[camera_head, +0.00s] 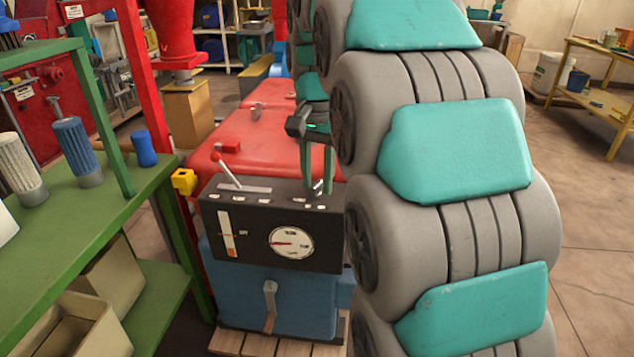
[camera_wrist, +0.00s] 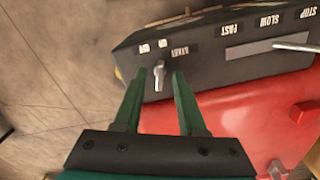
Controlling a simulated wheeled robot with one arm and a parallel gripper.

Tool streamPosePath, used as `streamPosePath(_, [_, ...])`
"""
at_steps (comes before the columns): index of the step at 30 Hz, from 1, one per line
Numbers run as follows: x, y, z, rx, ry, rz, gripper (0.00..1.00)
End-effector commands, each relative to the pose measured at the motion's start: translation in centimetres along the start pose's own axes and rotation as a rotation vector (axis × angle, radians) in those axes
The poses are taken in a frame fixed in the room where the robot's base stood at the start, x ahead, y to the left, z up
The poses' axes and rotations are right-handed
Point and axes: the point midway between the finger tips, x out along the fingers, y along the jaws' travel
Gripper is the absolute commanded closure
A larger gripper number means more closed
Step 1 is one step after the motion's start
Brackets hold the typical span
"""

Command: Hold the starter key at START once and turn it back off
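The starter key (camera_wrist: 159,76) is a small silver key in the top of the black control panel (camera_head: 250,232). In the wrist view it stands beside the upside-down START label (camera_wrist: 180,51), with smaller labels to the left. My gripper (camera_wrist: 160,76) is open, its two green fingers on either side of the key. A gap shows between the key and each finger; touch is not visible. In the head view my gripper (camera_head: 317,180) reaches down to the panel's right end, and the fingers partly hide the key there.
A round gauge (camera_head: 291,242) is on the panel front. The red machine body (camera_head: 270,125) lies behind. A green bench (camera_head: 95,205) stands at left.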

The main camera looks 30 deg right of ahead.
Motion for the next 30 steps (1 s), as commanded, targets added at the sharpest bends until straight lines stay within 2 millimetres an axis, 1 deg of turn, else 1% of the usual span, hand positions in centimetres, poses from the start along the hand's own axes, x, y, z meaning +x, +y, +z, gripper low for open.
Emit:
streamPosePath(7, [-0.1, 0.0, 0.0, 0.0, 0.0, 0.0, 0.6])
streamPosePath(11, [-0.7, 0.0, 0.0, 0.0, 0.001, 0.0, 0.6])
streamPosePath(30, [-6.2, -0.1, -0.1, 0.0, -0.001, 0.0, 0.6])
